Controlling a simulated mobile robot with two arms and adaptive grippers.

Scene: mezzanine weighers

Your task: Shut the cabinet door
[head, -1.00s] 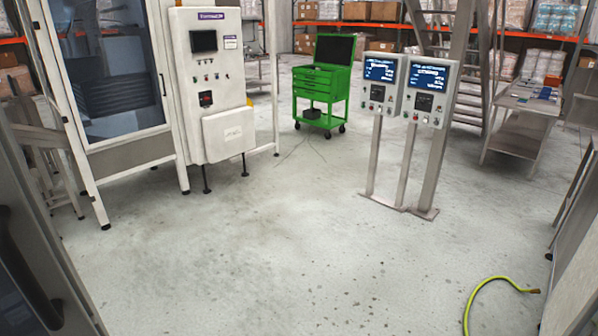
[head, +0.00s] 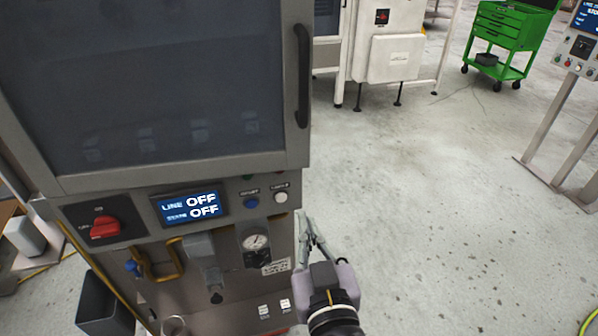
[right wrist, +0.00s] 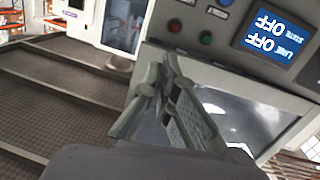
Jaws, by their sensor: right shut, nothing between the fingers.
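The cabinet door (head: 180,165), a grey frame around a dark window, fills the upper left of the head view. Its black vertical handle (head: 303,75) is on the right side. The door lies close over the control panel (head: 130,250) below; I cannot tell whether a gap remains. My right gripper (head: 306,222) is shut and empty, by the panel's right edge and below the handle. In the right wrist view the shut fingers (right wrist: 163,85) appear in front of a grey frame with a glossy pane (right wrist: 245,115); contact is unclear. My left gripper is not in view.
The panel carries a display (head: 189,207) reading OFF, a red rotary switch (head: 104,227) and a gauge (head: 256,241). A white machine (head: 393,58), a green tool cart (head: 507,35) and a post-mounted terminal (head: 580,50) stand behind. The floor right of the cabinet is clear.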

